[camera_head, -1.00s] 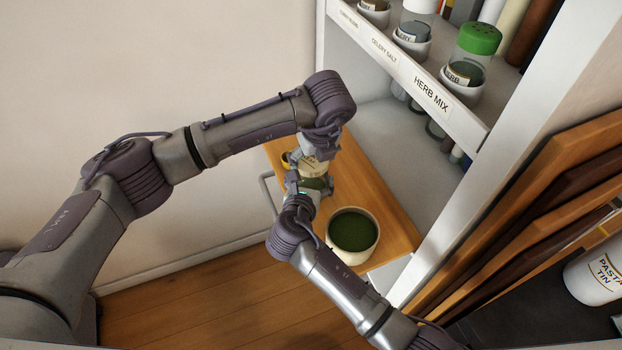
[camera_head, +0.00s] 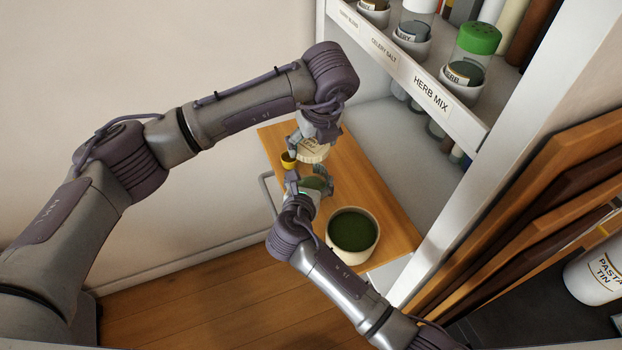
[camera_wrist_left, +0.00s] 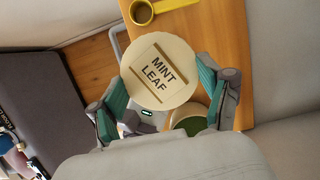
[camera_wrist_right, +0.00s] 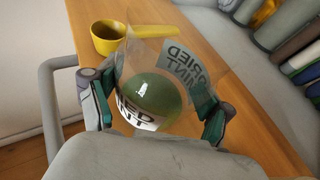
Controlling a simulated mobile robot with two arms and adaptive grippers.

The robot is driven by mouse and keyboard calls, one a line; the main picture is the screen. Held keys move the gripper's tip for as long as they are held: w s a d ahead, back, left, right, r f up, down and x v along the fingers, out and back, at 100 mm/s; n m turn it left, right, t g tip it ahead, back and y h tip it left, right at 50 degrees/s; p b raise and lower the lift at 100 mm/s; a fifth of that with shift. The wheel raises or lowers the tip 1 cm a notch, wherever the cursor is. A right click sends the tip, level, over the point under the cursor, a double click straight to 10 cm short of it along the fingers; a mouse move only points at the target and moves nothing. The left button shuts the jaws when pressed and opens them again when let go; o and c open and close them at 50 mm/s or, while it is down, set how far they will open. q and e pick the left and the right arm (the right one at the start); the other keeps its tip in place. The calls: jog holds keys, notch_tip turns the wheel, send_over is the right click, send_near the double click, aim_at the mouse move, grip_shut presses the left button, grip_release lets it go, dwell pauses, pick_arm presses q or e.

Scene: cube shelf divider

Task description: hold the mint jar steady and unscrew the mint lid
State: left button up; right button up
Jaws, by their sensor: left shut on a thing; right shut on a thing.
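The mint lid (camera_head: 314,152) is a cream disc; it reads "MINT LEAF" in the left wrist view (camera_wrist_left: 160,72). My left gripper (camera_head: 310,142) is shut on its rim and holds it apart from the jar, towards the back of the board. The mint jar (camera_wrist_right: 158,88) is clear, with a "DRIED MINT" label and green contents; its top is uncovered in the right wrist view. My right gripper (camera_wrist_right: 155,105) is shut around the jar's sides. In the head view the right gripper (camera_head: 308,186) partly hides the jar.
A yellow scoop (camera_wrist_right: 108,36) lies on the wooden board (camera_head: 385,215) beyond the jar. A cream bowl with green contents (camera_head: 353,231) stands close to my right gripper. A white shelf with spice jars (camera_head: 470,65) rises on the right. Wooden panels (camera_head: 540,190) lean farther right.

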jog(key=o, duration=1.2)
jog(key=v, duration=1.2)
